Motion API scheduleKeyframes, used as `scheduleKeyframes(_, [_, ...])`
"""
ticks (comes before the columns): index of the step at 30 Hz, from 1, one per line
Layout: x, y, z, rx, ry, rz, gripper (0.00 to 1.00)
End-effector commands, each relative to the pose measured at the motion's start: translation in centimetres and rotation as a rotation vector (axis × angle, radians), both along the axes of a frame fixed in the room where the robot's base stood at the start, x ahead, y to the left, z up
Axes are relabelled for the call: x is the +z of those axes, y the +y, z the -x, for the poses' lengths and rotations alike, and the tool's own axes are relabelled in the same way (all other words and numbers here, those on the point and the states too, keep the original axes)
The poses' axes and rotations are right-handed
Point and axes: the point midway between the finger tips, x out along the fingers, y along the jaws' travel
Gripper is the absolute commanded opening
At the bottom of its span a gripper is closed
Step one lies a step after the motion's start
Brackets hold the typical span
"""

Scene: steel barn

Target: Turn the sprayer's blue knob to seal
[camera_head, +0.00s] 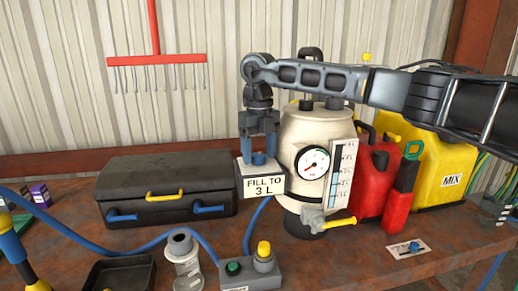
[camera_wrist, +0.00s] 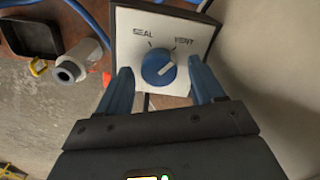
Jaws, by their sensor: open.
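The blue knob (camera_wrist: 158,68) sits on a white plate (camera_wrist: 135,22) marked SEAL on the left and VENT on the right in the wrist view. Its pale pointer line is turned toward the VENT side. My gripper (camera_wrist: 158,82) is open, with one blue finger on each side of the knob and a visible gap to it. In the head view my gripper (camera_head: 258,150) points down over the knob (camera_head: 259,158), above the "FILL TO 3 L" sign (camera_head: 263,187). The cream sprayer tank (camera_head: 312,130), with gauge and level scale, stands just right of it.
A black toolbox (camera_head: 165,190) lies to the left. A grey button box (camera_head: 250,272) and metal fitting (camera_head: 183,255) stand in front. Red (camera_head: 372,185) and yellow (camera_head: 440,165) cans stand to the right. A blue hose (camera_head: 130,248) crosses the bench.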

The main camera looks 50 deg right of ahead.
Motion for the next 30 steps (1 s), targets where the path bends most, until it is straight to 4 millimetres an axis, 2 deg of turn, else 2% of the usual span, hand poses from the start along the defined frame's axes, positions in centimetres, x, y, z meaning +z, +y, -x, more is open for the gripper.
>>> scheduleKeyframes(8, [-0.17,0.00,0.00,0.001,0.000,0.000,0.66])
scheduleKeyframes(25, [-0.13,0.01,0.00,0.000,0.000,0.000,0.12])
scheduleKeyframes(30, [-0.15,-0.01,0.00,0.008,0.000,0.000,0.11])
